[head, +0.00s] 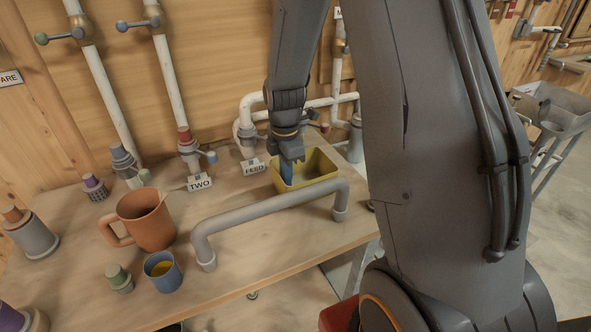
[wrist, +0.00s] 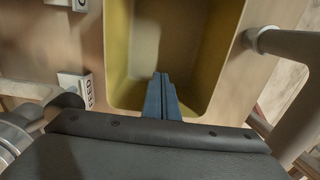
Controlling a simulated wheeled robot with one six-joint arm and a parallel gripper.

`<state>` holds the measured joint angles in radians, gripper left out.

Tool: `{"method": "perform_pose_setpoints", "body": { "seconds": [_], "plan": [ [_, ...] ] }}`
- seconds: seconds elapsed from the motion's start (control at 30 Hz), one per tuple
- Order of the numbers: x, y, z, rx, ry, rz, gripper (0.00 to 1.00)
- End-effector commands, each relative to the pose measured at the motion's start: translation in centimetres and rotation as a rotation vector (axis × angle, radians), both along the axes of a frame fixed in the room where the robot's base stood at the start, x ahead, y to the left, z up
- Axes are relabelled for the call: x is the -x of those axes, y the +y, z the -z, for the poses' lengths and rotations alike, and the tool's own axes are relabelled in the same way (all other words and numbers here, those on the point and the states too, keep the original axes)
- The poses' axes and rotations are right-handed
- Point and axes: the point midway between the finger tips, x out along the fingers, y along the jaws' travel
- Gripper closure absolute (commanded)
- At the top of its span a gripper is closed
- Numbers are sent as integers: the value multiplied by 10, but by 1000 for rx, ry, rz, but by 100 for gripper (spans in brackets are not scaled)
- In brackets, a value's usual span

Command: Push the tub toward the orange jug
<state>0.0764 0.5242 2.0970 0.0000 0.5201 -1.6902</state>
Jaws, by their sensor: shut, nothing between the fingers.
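The yellow tub (head: 322,180) stands upright at the right part of the bench, behind the grey pipe rail. It also fills the upper middle of the wrist view (wrist: 119,50) and looks empty there. The orange jug (head: 150,225) stands upright at the left of the bench, well apart from the tub, its handle to the left. My gripper (head: 287,178) points down at the tub's left end, its blue fingers shut together and empty. In the wrist view the fingers (wrist: 162,88) overlap the tub's opening. I cannot tell whether they touch its wall.
A grey pipe rail (head: 270,203) arches along the bench front, close before the tub. A blue cup (head: 162,277) and a green-topped fitting (head: 119,279) stand before the jug. Bench between jug and tub is mostly clear.

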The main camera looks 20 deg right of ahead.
Motion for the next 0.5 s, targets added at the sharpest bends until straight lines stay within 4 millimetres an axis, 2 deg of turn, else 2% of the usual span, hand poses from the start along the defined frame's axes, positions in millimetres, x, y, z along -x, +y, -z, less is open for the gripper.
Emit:
{"method": "perform_pose_setpoints", "body": {
  "seconds": [0.5],
  "plan": [
    [0,9,0,0,1,-1,100]
  ]
}}
